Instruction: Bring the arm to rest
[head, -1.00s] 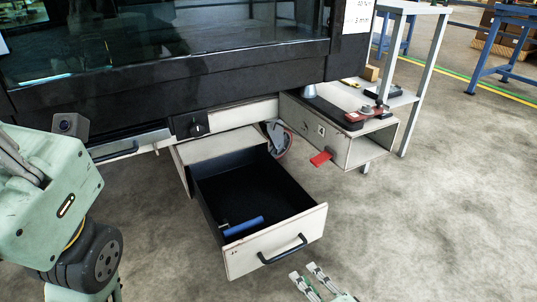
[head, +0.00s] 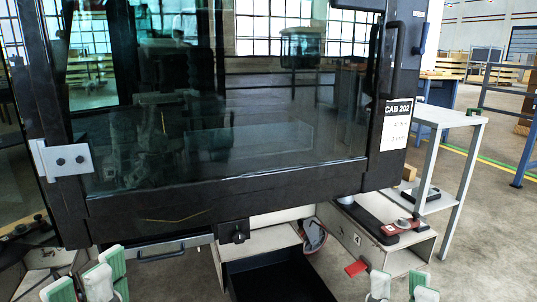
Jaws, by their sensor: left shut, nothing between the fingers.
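My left gripper (head: 88,281) is at the bottom left, in front of the dark cab. Its green-and-white fingertips show, it is shut with nothing held, and its lower part is cut off by the frame. My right gripper (head: 398,286) is at the bottom right, with its fingertips pointing up. Its fingers stand apart with a gap between them, and it is empty. Both grippers are clear of the drawer.
The dark glass cab (head: 230,190) fills the middle. Below it a black-lined drawer (head: 280,280) stands pulled out. A white side box with a red tab (head: 357,267) is at right, beside a grey table (head: 450,117). Open floor lies at far right.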

